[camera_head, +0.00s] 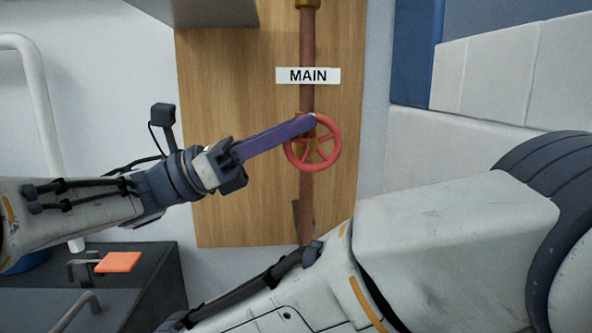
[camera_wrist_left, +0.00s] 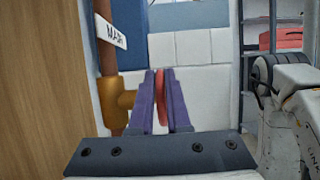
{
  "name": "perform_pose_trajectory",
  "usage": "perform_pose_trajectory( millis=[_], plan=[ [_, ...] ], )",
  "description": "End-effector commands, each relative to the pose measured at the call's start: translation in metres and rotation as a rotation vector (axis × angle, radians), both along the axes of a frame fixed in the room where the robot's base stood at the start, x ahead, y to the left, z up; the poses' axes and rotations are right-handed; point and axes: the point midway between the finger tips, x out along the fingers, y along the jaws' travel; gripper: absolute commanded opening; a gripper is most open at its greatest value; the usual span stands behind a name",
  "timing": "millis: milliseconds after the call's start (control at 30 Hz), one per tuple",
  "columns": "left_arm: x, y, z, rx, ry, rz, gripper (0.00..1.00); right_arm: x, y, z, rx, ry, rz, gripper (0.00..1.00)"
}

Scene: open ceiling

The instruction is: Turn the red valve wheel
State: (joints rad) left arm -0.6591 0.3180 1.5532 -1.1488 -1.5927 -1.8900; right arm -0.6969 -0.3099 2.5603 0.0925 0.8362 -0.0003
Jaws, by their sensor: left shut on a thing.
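The red valve wheel (camera_head: 333,158) is mounted on a brown vertical pipe in front of a wooden board, below a white MAIN label. My left gripper (camera_head: 310,123) reaches in from the left, its purple fingers at the wheel's upper rim. In the left wrist view the red wheel (camera_wrist_left: 163,92) shows edge-on between the two purple fingers (camera_wrist_left: 160,75), which are shut on its rim. A brass valve body (camera_wrist_left: 117,104) stands just left of the fingers there. My right arm crosses the lower right of the head view; its gripper is not visible.
The brown pipe (camera_head: 307,45) runs down the wooden board (camera_head: 235,75), with the MAIN label (camera_head: 308,76) on it. A dark cabinet (camera_head: 150,290) with an orange flat piece (camera_head: 118,262) stands at lower left. White tiled blocks (camera_head: 490,80) are at the right.

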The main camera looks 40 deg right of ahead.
Motion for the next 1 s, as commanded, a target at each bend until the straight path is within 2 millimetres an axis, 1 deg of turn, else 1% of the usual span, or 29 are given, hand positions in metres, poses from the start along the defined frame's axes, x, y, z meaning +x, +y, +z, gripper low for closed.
perform_pose_trajectory(
  millis=[33, 100, 233, 500, 967, 1000],
  plan=[
    [-0.001, 0.001, -0.01, -0.022, 0.011, -0.005, 0.0, 0.0, 0.0, -0.017, 0.0, 0.0, 0.0, 0.5],
    [-0.001, 0.001, -0.009, -0.053, 0.031, -0.005, 0.0, 0.0, 0.0, -0.024, 0.0, 0.0, 0.0, 0.5],
    [0.0, 0.002, -0.008, -0.101, 0.062, -0.005, 0.0, 0.0, 0.0, -0.031, 0.0, 0.0, 0.0, 0.5],
    [0.001, 0.003, -0.007, -0.167, 0.103, -0.005, 0.0, 0.0, 0.0, -0.037, 0.001, -0.001, 0.0, 0.5],
    [0.001, 0.003, -0.007, -0.179, 0.11, -0.004, 0.0, 0.0, 0.0, -0.038, 0.001, -0.001, 0.0, 0.5],
    [0.001, 0.003, -0.007, -0.179, 0.11, -0.004, 0.19, 0.0, 0.0, -0.038, 0.001, -0.001, 0.0, 0.5]
  ],
)
